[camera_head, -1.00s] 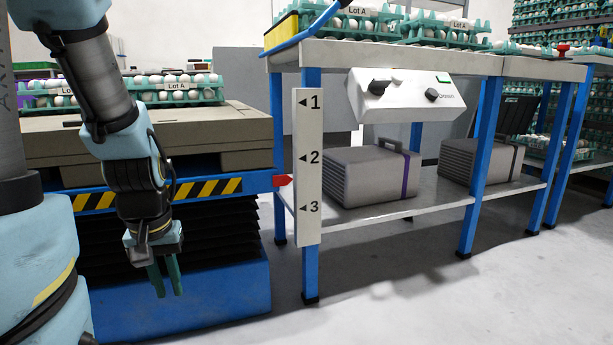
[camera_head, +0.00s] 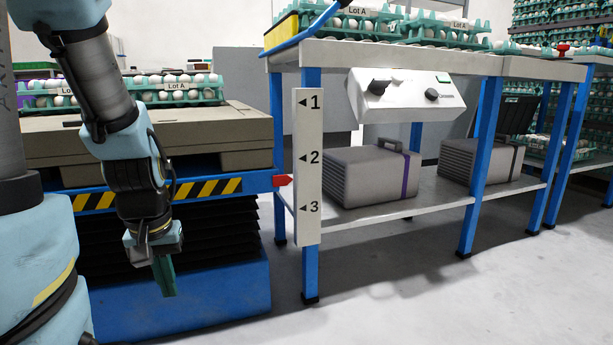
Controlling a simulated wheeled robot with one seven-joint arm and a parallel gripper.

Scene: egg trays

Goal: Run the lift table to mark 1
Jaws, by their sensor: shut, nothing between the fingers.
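The lift table (camera_head: 225,186) stands at the left, with a blue frame, yellow-black stripes and black bellows. A red pointer (camera_head: 282,181) sits at its right edge. It points at the white mark scale (camera_head: 308,180), between marks 2 and 3, about midway. My gripper (camera_head: 168,294) hangs down in front of the lift table, shut and empty, well left of the control box and touching nothing I can see.
The lift carries a brown-grey pallet (camera_head: 230,135) with an egg tray labelled Lot A (camera_head: 180,97). More egg trays (camera_head: 440,28) stand on the bench (camera_head: 530,66). Grey cases (camera_head: 370,178) sit on its lower shelf. The floor at right front is clear.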

